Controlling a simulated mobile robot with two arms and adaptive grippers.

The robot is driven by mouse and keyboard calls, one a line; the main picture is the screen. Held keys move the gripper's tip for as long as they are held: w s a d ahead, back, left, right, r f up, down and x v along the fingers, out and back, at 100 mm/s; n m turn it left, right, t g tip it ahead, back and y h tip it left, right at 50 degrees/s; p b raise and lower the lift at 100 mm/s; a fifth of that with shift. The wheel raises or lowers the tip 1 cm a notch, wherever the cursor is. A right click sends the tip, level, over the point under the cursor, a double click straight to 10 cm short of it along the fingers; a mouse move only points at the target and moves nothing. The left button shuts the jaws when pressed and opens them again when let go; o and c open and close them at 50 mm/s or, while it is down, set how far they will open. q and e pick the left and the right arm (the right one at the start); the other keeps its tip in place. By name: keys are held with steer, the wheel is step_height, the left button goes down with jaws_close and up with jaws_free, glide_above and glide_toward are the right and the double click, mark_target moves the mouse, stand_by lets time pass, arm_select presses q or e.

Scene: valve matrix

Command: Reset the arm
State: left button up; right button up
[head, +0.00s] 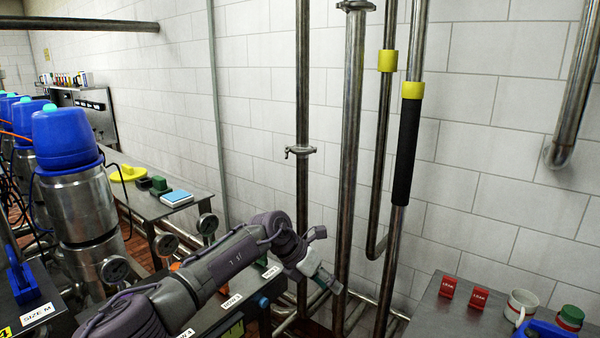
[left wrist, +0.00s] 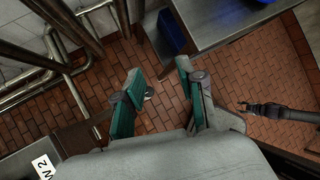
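My left arm reaches in from the lower left in the head view. Its gripper (head: 326,280) hangs in front of the vertical pipes, pointing down and to the right. In the left wrist view the two teal-padded fingers of this gripper (left wrist: 158,84) stand apart with nothing between them; brick floor shows through the gap. At the right of the left wrist view a dark arm end (left wrist: 268,111), probably my right gripper, is over the brick floor. It is too small to read its fingers. The right arm is not in the head view.
A steel table (head: 428,318) at lower right holds two red blocks (head: 463,291), a white mug (head: 520,305) and a green-and-red item (head: 569,318). Vertical pipes (head: 350,150) stand before the tiled wall. Blue-capped valves (head: 66,135) and a bench (head: 150,208) are at left.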

arm_select(q)
steer(key=s+d+r+n+t+h, duration=0.45)
steer(key=s+d+n+h, duration=0.3)
steer(key=d+h, duration=0.3)
steer(key=a+f+n+t+y, duration=0.3)
steer(key=a+n+t+y, duration=0.8)
steer(key=a+n, duration=0.65)
steer(key=s+a+f+n+g+y, duration=0.4)
steer(key=s+a+f+n+y, duration=0.25)
steer(key=a+f+n, duration=0.45)
steer(key=s+a+f+n+g, duration=0.2)
steer(key=s+a+f+g, duration=0.1)
steer(key=s, duration=0.6)
steer(key=s+a+f+n+g, duration=0.3)
steer(key=s+g, duration=0.1)
steer(key=s, duration=0.6)
steer(key=s+a+f+n+g, duration=0.2)
steer(key=s+a+f+g, duration=0.1)
steer(key=s, duration=0.6)
step_height(320, 180, down, 26)
steer(key=s+g, duration=0.1)
steer(key=s, duration=0.1)
steer(key=s+a+f+g, duration=0.1)
steer(key=s+a+f, duration=0.1)
steer(key=s+f, duration=1.3)
steer(key=shift+s+a+f, duration=0.35)
steer(key=shift+s+a, duration=0.05)
steer(key=shift+s, duration=0.25)
